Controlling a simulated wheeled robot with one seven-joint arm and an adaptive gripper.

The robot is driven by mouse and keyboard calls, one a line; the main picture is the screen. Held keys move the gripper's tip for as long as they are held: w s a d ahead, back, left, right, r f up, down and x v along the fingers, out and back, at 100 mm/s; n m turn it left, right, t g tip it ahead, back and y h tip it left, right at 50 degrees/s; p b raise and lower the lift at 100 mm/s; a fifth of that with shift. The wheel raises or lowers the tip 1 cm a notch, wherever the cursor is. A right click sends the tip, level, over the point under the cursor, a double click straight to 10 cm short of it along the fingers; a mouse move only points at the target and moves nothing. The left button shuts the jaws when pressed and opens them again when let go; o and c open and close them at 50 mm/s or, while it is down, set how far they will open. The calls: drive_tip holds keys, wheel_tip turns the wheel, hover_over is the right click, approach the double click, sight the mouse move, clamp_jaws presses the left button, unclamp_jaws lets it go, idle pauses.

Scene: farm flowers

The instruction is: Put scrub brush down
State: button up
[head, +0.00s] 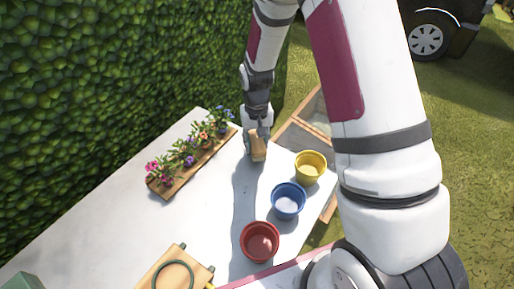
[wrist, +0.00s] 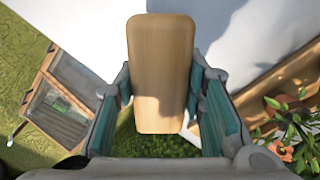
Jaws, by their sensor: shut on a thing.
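The scrub brush (wrist: 160,75) shows in the wrist view as a plain wooden block with rounded corners, between the two fingers. My gripper (wrist: 161,112) is shut on it. In the head view the brush (head: 258,146) is a small tan block below my gripper (head: 257,135), at the far end of the white table (head: 110,245). Its bristles are hidden. I cannot tell whether it touches the table top.
Flowers stand on a wooden board (head: 158,190) left of my gripper. Yellow (head: 310,167), blue (head: 289,201) and red (head: 260,242) pots line the right edge. A wooden board with a green ring (head: 174,275) lies near. The table's middle is clear. A hedge (head: 90,90) borders the left.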

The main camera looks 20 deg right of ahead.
drive_tip(key=shift+f, duration=1.45)
drive_tip(key=shift+f, duration=0.2)
drive_tip(key=o, duration=1.3)
drive_tip(key=shift+r, duration=0.15)
